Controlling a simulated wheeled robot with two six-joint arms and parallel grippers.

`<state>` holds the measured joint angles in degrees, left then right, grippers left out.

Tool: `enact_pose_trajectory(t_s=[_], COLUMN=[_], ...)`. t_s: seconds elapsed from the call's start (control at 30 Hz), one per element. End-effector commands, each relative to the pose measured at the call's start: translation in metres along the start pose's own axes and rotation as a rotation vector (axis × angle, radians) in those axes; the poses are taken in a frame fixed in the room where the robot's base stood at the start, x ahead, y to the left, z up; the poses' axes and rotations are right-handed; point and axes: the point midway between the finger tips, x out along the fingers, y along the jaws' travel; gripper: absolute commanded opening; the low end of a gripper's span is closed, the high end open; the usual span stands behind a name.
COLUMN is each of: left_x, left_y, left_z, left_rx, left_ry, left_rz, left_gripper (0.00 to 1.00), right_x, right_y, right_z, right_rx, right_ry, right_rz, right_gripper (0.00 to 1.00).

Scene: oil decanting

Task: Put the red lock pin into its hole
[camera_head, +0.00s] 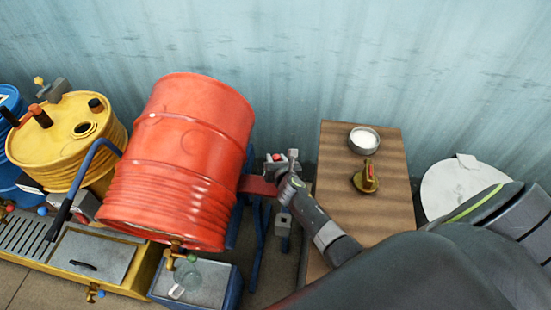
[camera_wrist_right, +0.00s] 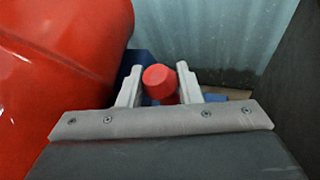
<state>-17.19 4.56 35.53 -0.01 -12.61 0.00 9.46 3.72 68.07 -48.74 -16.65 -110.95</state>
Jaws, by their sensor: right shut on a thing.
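The red lock pin shows in the right wrist view as a round red head (camera_wrist_right: 159,82) between the two pale fingers of my right gripper (camera_wrist_right: 160,92). My right gripper is shut on it. In the head view my right gripper (camera_head: 284,165) is at the right side of the tilted red drum (camera_head: 185,150), by its blue stand (camera_head: 262,215). A small red spot beside the fingers there may be the pin's head. The pin's shank and its hole are hidden, so I cannot tell whether it is in the hole. My left gripper is not in view.
A glass jar (camera_head: 188,280) stands under the drum's brass tap (camera_head: 176,250). A wooden table (camera_head: 335,205) to the right holds a grey bowl (camera_head: 364,140) and a brass-coloured part (camera_head: 367,180). A yellow drum (camera_head: 65,140) stands at left. A corrugated wall is behind.

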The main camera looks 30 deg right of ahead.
Motion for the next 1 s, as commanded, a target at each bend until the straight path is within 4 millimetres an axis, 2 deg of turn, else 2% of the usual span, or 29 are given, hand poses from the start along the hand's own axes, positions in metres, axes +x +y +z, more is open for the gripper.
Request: enact_pose_trajectory(t_s=[1.0], left_x=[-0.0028], left_y=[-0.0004], left_z=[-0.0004], left_rx=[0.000], left_ry=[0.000], left_rz=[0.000], left_gripper=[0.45], right_x=[0.0007], right_y=[0.0005], right_z=[0.0072], right_rx=[0.022], right_ry=[-0.010], right_rz=[0.005], right_gripper=[0.08])
